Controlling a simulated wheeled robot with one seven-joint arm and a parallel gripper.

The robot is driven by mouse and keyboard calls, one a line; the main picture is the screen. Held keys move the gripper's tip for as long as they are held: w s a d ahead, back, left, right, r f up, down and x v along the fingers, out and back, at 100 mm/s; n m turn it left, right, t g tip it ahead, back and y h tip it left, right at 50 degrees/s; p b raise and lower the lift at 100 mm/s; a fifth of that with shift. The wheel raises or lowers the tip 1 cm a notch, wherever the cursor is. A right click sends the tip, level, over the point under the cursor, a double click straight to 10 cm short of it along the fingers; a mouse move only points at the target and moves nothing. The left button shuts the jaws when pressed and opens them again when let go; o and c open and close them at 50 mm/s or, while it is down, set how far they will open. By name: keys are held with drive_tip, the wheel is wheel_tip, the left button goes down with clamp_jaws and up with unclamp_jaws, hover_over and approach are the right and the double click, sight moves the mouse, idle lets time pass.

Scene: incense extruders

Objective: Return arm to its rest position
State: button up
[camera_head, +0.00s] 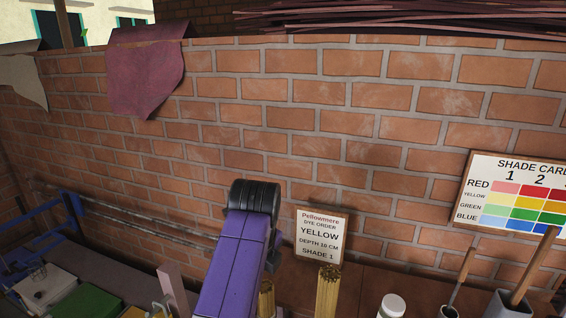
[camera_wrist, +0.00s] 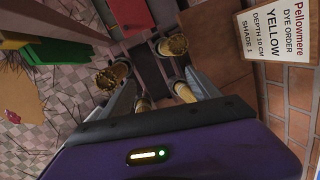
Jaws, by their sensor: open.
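My gripper (camera_wrist: 160,88) shows in the wrist view with its two grey fingers spread apart and nothing seen held between them. Bundles of thin tan sticks stand near it in that view, one at the upper middle (camera_wrist: 173,45) and one at the left (camera_wrist: 110,76). In the head view, my purple arm with a black joint rises at the lower middle, and the gripper's fingers are hidden. A stick bundle (camera_head: 327,292) stands right of the arm, and another (camera_head: 266,299) is close beside it, partly covered.
A yellow dye order card (camera_head: 320,236) leans at the brick wall (camera_head: 300,120). A shade card (camera_head: 520,192) is at the right. A white jar (camera_head: 392,306) and a grey pot (camera_head: 508,303) with a wooden handle stand at the front right. Blue equipment (camera_head: 45,222) is at the left.

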drive_tip(key=w+d+r+n+t+h+b, duration=0.15)
drive_tip(key=w+d+r+n+t, duration=0.25)
drive_tip(key=w+d+n+t, duration=0.55)
drive_tip(key=s+d+n+t+h+b, duration=0.1)
drive_tip(key=s+d+n+t, duration=0.15)
drive_tip(key=d, duration=0.35)
drive_tip(key=s+d+n+t, duration=0.2)
drive_tip(key=d+n, duration=0.2)
drive_tip(key=d, duration=0.2)
drive_tip(key=s+d+f+n+b, duration=0.1)
drive_tip(key=s+f, duration=0.5)
drive_tip(key=s, duration=1.1)
drive_tip(key=s+d+f+n+g+y+b, duration=0.1)
drive_tip(key=s+f+n+b, duration=0.3)
drive_tip(key=s, duration=1.3)
drive_tip(key=s+d+f+n+g+y+b, duration=0.1)
drive_tip(key=s+f, duration=0.7)
drive_tip(key=s, duration=0.9)
drive_tip(key=shift+d+n+b, duration=0.3)
drive_tip(key=shift+n+b, duration=0.4)
drive_tip(key=shift+n, duration=0.3)
